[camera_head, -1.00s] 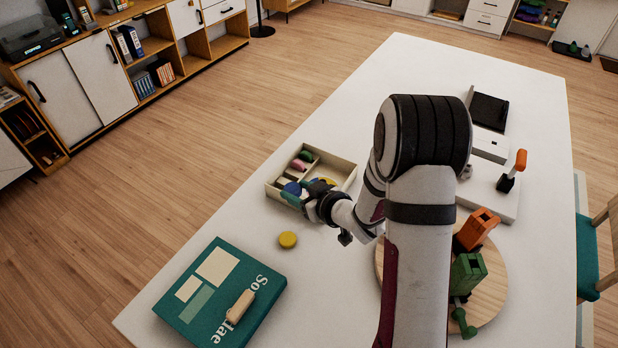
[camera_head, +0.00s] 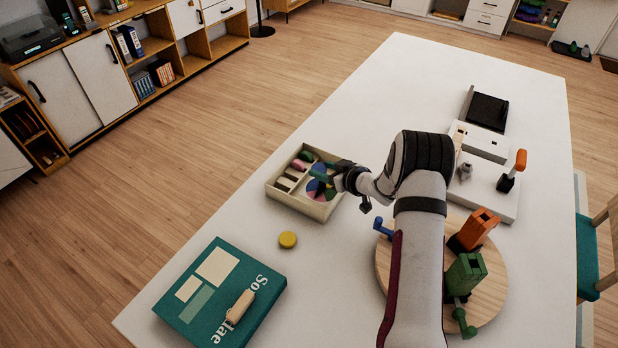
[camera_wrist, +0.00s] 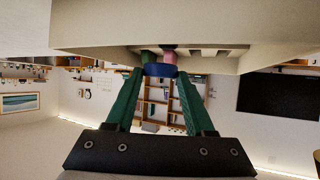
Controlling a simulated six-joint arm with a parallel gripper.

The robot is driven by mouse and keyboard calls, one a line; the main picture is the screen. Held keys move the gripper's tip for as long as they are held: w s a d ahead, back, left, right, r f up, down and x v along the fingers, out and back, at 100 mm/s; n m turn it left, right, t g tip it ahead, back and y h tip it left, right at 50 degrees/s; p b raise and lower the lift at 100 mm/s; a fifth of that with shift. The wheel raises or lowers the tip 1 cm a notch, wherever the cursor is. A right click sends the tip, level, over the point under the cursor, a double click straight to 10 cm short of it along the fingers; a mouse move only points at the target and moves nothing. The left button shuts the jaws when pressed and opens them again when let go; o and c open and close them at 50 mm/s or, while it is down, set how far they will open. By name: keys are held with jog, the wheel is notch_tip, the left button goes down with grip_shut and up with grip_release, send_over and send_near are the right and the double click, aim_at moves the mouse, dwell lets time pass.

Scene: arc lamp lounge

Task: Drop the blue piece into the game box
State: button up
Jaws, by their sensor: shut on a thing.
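The game box (camera_head: 283,198) is a shallow cream tray with dividers, on the white table left of my arm. My gripper (camera_head: 320,174) is over its right part, with dark green fingers. In the wrist view, my gripper (camera_wrist: 160,71) is shut on the round blue piece (camera_wrist: 160,71), which sits between the two fingertips. The box wall (camera_wrist: 110,30) fills the top of that view. A pink piece (camera_wrist: 169,56) shows behind the blue one. How high the blue piece is above the box floor I cannot tell.
A yellow disc (camera_head: 288,240) lies in front of the box. A teal box (camera_head: 190,270) with a wooden piece (camera_head: 240,307) on it lies front left. A round board (camera_head: 490,290) holds an orange (camera_head: 474,230) and a green device (camera_head: 466,272). A white device (camera_head: 487,190) stands at right.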

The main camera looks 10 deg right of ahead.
jog(key=o, duration=1.4)
notch_tip(320, 180, up, 4)
jog(key=shift+f, duration=0.1)
jog(key=s+d+r, duration=0.2)
jog(key=d, duration=0.1)
jog(key=s+d+r, duration=0.2)
jog(key=s+d, duration=0.1)
jog(key=s+d+r, duration=0.2)
jog(key=d+r, duration=0.1)
jog(key=shift+s+r, duration=0.1)
jog(key=shift+s, duration=0.25)
